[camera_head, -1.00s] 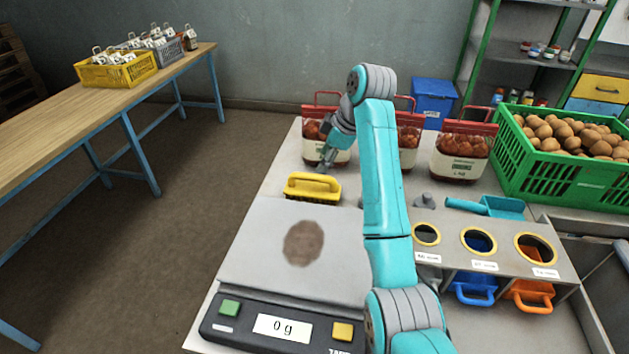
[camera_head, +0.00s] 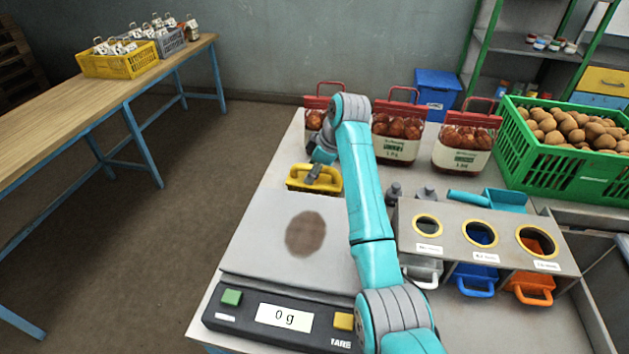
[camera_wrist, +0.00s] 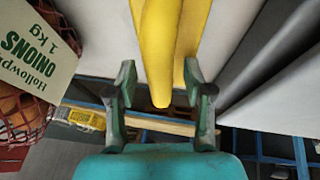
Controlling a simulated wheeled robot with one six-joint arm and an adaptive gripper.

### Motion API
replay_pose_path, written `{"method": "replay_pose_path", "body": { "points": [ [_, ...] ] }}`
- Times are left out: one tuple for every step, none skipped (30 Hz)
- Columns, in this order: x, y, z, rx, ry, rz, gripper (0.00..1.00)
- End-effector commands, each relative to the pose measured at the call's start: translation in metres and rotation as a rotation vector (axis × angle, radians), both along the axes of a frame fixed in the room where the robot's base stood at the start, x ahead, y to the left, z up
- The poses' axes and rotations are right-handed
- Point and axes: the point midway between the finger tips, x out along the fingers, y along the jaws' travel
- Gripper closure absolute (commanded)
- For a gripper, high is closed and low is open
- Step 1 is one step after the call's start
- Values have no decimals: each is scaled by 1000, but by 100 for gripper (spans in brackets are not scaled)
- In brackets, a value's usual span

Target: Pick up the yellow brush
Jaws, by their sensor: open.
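The yellow brush (camera_head: 316,180) lies on the table behind the scale, with its handle arching on top. In the wrist view the brush (camera_wrist: 170,45) runs from the top edge down between my fingers. In the wrist view my gripper (camera_wrist: 158,82) is open, with one finger on each side of the yellow handle and gaps visible. The head view does not show clearly whether a finger touches the brush.
The scale (camera_head: 265,255) reads 0 g and has a brown stain on its plate. Net bags of onions (camera_head: 398,135) stand behind the brush. A holed sorting stand (camera_head: 455,240), a blue scoop (camera_head: 500,200) and a green crate (camera_head: 555,165) of potatoes are to the right.

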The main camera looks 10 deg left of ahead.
Motion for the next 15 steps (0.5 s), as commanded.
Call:
{"method": "replay_pose_path", "body": {
  "points": [
    [0, 0, 0, 0, 0, 0, 48],
    [0, 0, 0, 0, 0, 0, 48],
    [0, 0, 0, 0, 0, 0, 48],
    [0, 0, 0, 0, 0, 0, 48],
    [0, 0, 0, 0, 0, 0, 51],
    [0, 0, 0, 0, 0, 0, 61],
    [0, 0, 0, 0, 0, 0, 68],
    [0, 0, 0, 0, 0, 0, 76],
    [0, 0, 0, 0, 0, 0, 86],
    [0, 0, 0, 0, 0, 0, 93],
    [0, 0, 0, 0, 0, 0, 100],
    [0, 0, 0, 0, 0, 0, 100],
    [0, 0, 0, 0, 0, 0, 100],
    [0, 0, 0, 0, 0, 0, 100],
    [0, 0, 0, 0, 0, 0, 100]
  ]
}}
